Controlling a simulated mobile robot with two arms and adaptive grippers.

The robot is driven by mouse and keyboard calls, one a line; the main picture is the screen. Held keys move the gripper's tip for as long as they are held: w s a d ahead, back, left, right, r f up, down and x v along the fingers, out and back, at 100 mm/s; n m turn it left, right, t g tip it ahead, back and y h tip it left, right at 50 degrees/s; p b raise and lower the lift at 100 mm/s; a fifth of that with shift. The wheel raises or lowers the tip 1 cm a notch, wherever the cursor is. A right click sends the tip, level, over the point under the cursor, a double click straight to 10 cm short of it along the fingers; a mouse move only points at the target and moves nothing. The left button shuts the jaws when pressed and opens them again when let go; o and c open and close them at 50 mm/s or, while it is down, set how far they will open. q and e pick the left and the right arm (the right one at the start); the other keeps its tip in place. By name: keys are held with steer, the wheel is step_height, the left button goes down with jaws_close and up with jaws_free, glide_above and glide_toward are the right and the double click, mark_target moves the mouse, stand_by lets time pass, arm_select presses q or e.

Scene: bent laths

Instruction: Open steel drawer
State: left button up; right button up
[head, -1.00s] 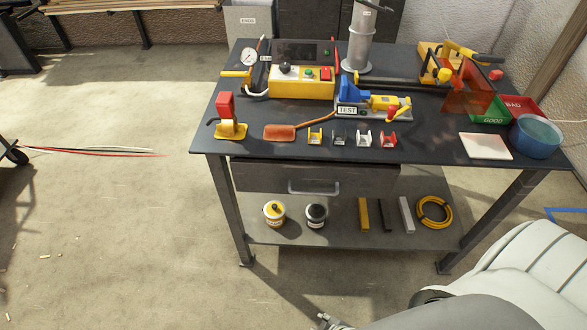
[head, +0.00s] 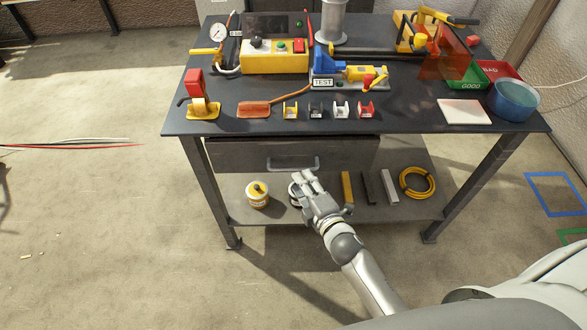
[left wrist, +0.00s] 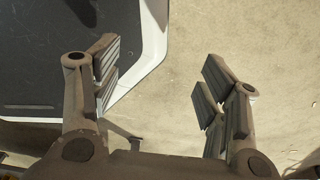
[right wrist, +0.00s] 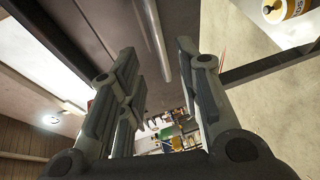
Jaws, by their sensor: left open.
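The steel drawer (head: 240,157) is a dark grey front under the table top, and it appears shut. Its pale bar handle (head: 293,164) is at the middle of the front. My right gripper (head: 303,177) is just below and in front of the handle in the head view. In the right wrist view my right gripper (right wrist: 160,75) is open, and the handle bar (right wrist: 157,42) runs ahead between its fingers; I cannot tell whether they touch. My left gripper (left wrist: 158,75) is open and empty over the floor in its wrist view, and is out of the head view.
The dark workbench (head: 225,127) carries tools, small coloured holders and a blue bowl (head: 514,100). The lower shelf (head: 270,216) holds a yellow-and-white jar (head: 257,195), coloured bars and a yellow coil (head: 417,183). The floor left of the bench is mostly clear.

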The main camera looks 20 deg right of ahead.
mark_target(293, 169)
steer(key=x, duration=0.7)
steer(key=shift+w, duration=0.1)
jaws_close()
